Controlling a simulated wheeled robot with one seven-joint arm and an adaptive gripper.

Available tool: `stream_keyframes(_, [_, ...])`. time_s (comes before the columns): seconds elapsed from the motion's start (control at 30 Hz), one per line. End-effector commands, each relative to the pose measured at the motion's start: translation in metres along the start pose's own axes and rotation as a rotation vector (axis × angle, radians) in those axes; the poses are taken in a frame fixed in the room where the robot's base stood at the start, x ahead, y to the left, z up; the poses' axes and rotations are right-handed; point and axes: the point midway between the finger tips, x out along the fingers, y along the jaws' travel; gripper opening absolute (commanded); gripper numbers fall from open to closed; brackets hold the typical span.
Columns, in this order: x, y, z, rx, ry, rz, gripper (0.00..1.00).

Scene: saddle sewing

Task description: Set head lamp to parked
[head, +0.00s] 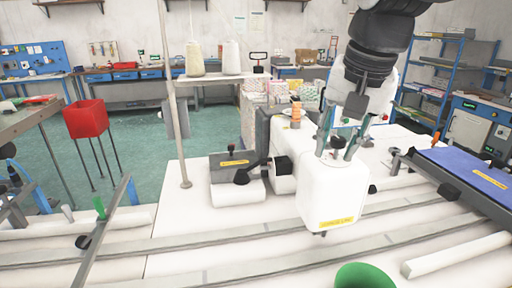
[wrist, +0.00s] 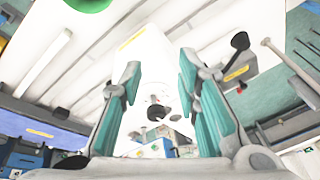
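A white sewing machine head (head: 333,195) with a small yellow label (head: 337,222) stands in the middle of the head view. The label is too small to read surely. I cannot pick out the head lamp or its setting for certain. My gripper (head: 338,146) points down at the top of the machine head and overlaps it in the head view. Its two teal-padded fingers are apart. In the wrist view my gripper (wrist: 165,95) is open, with the white head (wrist: 146,65) and a dark round part (wrist: 156,112) showing between the fingers. No object is gripped.
A grey box with a black knob (head: 233,164) stands left of the head. A thin pole (head: 176,110) rises behind, by thread cones (head: 231,58). A blue panel (head: 470,172) lies at right. A green round thing (head: 363,276) is at the front. Rails cross the white table.

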Motion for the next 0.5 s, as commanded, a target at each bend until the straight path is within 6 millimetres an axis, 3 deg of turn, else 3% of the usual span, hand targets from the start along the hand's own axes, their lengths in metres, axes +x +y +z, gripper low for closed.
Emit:
stream_keyframes(0.2, [0.014,-0.071,-0.054,0.205,-0.067,0.010,0.30])
stream_keyframes(0.5, [0.054,-0.151,-0.096,0.457,-0.139,0.038,0.30])
